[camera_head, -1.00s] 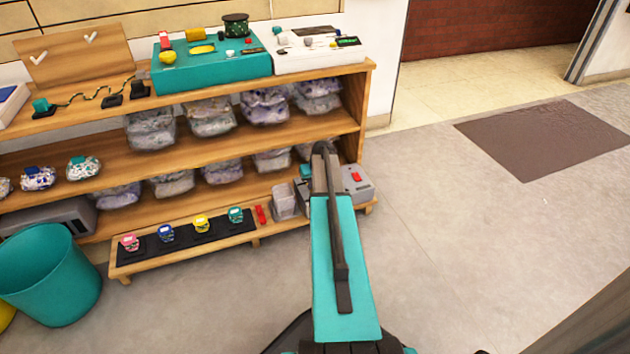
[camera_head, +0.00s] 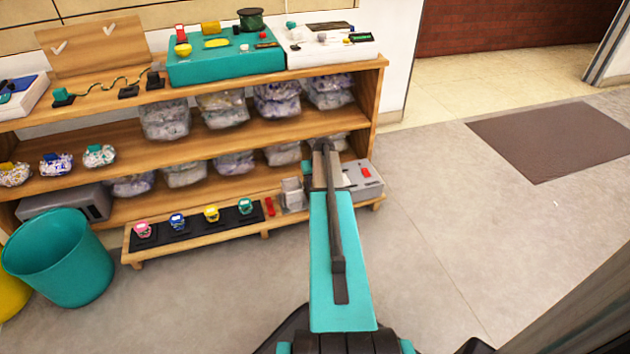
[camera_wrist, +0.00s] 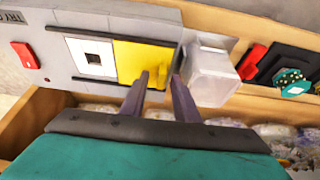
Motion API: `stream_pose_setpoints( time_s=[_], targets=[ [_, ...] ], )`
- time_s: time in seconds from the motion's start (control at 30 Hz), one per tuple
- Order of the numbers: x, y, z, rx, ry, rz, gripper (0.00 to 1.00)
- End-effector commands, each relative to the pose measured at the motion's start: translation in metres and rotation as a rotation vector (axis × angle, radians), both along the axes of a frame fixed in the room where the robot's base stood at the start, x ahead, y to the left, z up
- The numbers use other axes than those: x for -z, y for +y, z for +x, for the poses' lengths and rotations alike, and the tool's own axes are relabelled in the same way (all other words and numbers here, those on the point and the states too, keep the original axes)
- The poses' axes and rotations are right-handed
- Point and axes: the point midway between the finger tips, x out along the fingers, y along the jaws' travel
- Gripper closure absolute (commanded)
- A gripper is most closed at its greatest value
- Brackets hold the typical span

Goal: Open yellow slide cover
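The yellow slide cover (camera_wrist: 138,62) is a flat panel on a grey box in the wrist view. It sits beside a white plate (camera_wrist: 92,57) with a dark square opening, between two dark rails. My gripper (camera_wrist: 160,77) has its two dark fingers apart at the cover's right part, with yellow showing between them. I cannot tell whether the fingers touch it. In the head view the grey box (camera_head: 368,188) is at the right end of the low shelf, partly behind my arm, and the cover is hidden there.
A red switch (camera_wrist: 28,55) is on the grey box. A clear container (camera_wrist: 210,75) stands close to the cover. In the head view, a black strip (camera_head: 195,225) holds several small coloured items, and a teal bin (camera_head: 60,265) stands left. The floor (camera_head: 430,250) to the right is clear.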

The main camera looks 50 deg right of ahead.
Motion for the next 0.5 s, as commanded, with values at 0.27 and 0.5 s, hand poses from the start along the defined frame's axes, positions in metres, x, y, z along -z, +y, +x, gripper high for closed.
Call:
stream_pose_setpoints(
  time_s=[0.27,0.5],
  targets=[
    [-0.005,0.001,-0.002,0.001,0.000,0.000,0.72],
    [-0.028,0.005,-0.011,0.003,0.000,-0.001,0.72]
  ],
)
